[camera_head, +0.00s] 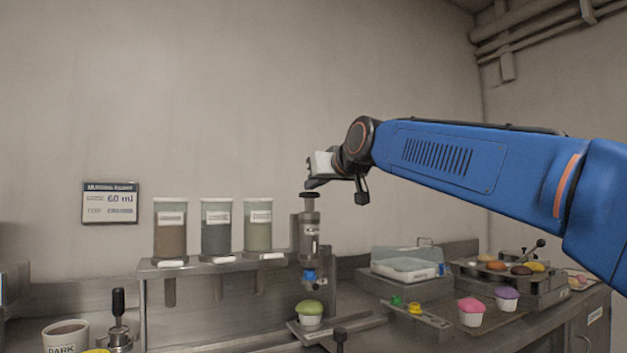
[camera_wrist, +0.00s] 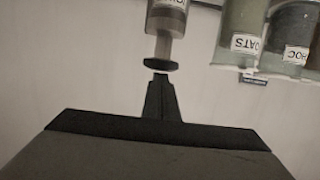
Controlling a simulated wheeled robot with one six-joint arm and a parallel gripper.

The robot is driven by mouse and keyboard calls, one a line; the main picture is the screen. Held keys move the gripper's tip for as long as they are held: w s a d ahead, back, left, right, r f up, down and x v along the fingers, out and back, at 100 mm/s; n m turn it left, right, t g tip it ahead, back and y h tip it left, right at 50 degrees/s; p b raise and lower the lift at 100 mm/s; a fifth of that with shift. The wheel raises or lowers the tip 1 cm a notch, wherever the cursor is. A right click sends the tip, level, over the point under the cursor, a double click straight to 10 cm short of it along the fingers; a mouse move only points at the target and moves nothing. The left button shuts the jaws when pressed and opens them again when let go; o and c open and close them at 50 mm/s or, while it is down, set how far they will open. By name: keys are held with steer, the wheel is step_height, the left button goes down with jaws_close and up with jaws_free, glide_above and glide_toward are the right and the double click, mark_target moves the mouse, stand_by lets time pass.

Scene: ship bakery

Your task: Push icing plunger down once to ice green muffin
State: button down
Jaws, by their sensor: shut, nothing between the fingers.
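The icing dispenser (camera_head: 310,235) is a grey upright cylinder with a blue nozzle, fixed to a metal stand. Its dark plunger knob (camera_head: 310,196) stands raised on a short rod at the top. The green muffin (camera_head: 309,312) sits in a white cup on a small metal plate below the nozzle. My gripper (camera_head: 313,184) is shut and empty, just above the plunger knob. In the wrist view my shut fingertips (camera_wrist: 160,78) point at the plunger knob (camera_wrist: 160,65), very close to it; I cannot tell whether they touch.
Jars of brown (camera_head: 171,230), dark (camera_head: 216,230) and green (camera_head: 258,228) contents stand on a shelf left of the dispenser. Pink (camera_head: 471,311) and purple (camera_head: 507,298) muffins, a clear-lidded box (camera_head: 405,264) and a muffin tray (camera_head: 510,271) are at right. A mug (camera_head: 66,337) stands lower left.

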mark_target(313, 197)
steer(key=shift+f, duration=0.1)
steer(key=shift+f, duration=1.8)
steer(key=shift+r, duration=0.1)
step_height(313, 197, up, 4)
steer(key=shift+r, duration=0.1)
steer(key=v, duration=1)
steer(key=shift+s, duration=0.1)
